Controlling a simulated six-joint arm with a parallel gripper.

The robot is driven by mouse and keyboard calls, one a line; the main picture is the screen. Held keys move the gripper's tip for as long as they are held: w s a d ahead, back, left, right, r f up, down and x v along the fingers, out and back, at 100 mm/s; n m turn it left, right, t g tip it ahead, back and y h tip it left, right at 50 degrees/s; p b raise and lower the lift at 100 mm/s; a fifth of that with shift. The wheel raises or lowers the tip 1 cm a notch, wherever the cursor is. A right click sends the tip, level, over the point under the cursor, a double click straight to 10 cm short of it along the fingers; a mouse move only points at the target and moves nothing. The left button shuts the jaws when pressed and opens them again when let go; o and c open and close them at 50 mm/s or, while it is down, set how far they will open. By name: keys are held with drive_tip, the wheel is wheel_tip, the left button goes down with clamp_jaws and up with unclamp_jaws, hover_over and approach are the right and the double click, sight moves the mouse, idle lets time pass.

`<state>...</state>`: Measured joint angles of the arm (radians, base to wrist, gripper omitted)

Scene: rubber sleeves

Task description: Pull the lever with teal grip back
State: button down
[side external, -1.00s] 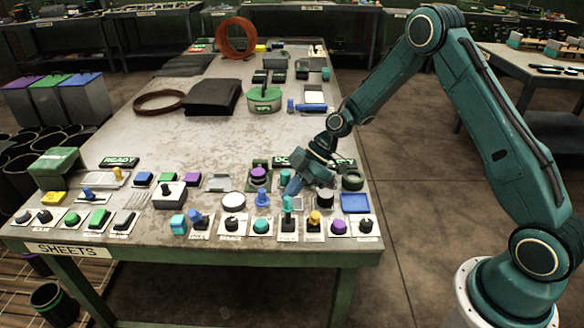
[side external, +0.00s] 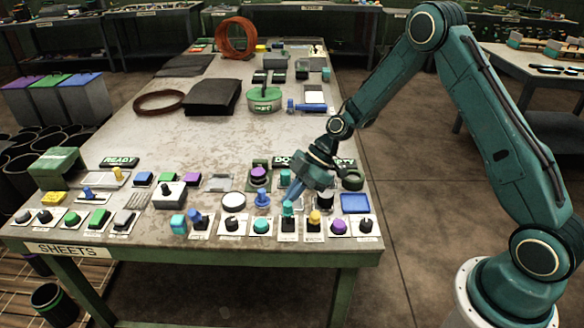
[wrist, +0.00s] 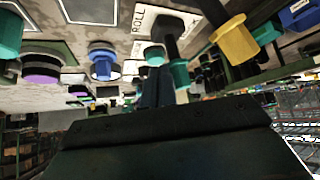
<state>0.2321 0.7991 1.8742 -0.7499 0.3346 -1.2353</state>
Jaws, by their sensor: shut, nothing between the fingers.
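The lever with the teal grip (side external: 288,209) stands on a white plate in the front row of the bench, its grip leaning toward the front edge. In the wrist view its dark shaft and teal grip (wrist: 180,74) hang from a plate (wrist: 148,20) marked "ROLL". My gripper (side external: 293,197) is low over the bench, just behind the grip. Its shut fingers (wrist: 156,90) are right beside the grip in the wrist view, with nothing between them. They look close to touching it, but contact is hard to tell.
A yellow-gripped lever (side external: 314,217) stands just right of the teal one, also in the wrist view (wrist: 233,42). A blue knob (side external: 262,198) is to the left, a dark cylinder (side external: 325,201) behind right. Several other knobs and buttons crowd the row; the bench's middle is clearer.

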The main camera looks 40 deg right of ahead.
drive_tip(key=shift+s+a, duration=0.15)
drive_tip(key=shift+a, duration=0.05)
drive_tip(key=shift+s+a, duration=0.15)
idle(0.3)
drive_tip(key=shift+w+d, duration=0.45)
idle(0.6)
drive_tip(key=shift+r, duration=0.15)
wheel_tip(320, 180, up, 8)
idle(1.4)
